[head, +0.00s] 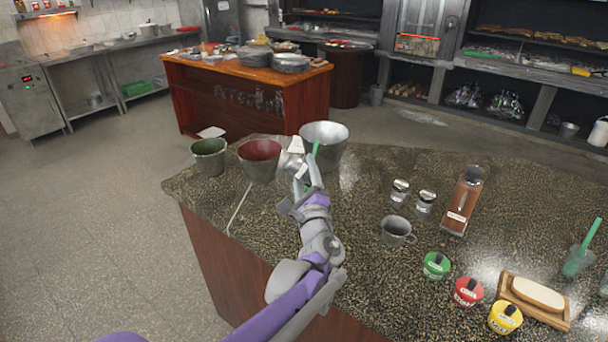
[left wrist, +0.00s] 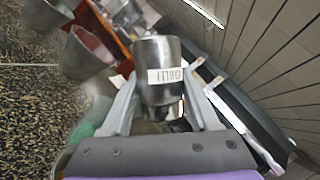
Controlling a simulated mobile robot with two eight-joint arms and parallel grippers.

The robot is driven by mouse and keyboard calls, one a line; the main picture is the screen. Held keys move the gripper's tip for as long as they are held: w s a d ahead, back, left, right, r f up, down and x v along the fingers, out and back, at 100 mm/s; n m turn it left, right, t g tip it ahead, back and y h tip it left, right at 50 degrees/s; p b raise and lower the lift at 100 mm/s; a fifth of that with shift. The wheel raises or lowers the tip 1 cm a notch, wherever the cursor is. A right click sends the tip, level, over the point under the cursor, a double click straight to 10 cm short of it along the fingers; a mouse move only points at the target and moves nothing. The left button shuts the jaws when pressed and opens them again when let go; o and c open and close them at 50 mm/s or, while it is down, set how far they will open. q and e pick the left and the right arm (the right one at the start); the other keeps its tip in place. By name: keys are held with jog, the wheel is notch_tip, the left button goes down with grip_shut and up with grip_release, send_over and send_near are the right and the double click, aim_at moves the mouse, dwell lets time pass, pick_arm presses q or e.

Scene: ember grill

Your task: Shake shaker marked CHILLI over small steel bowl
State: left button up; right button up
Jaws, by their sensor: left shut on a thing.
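My left gripper (head: 299,170) is shut on a steel shaker (head: 291,159). In the left wrist view the shaker (left wrist: 158,75) sits between the two fingers (left wrist: 158,112), and its white label reads CHILLI. My gripper holds it at the far side of the counter, in front of the gap between a red-lined bucket (head: 260,168) and a larger steel bucket (head: 333,137). I cannot tell whether its mouth is over either one. The steel bucket is partly hidden by my gripper. No clearly small steel bowl can be made out. My right gripper is not in view.
A green-lined bucket (head: 209,160) stands at the counter's far left. Two small jars (head: 400,190), a steel mug (head: 396,231), a wooden holder (head: 461,203), several coloured tubs (head: 436,265) and a bread board (head: 536,307) stand to the right. The speckled counter (head: 365,270) is clear in the middle.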

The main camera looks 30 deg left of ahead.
pick_arm(q)
notch_tip(320, 180, up, 2)
jog(key=shift+r+p, duration=0.1)
jog(key=shift+p, duration=0.4)
jog(key=shift+f, duration=0.2)
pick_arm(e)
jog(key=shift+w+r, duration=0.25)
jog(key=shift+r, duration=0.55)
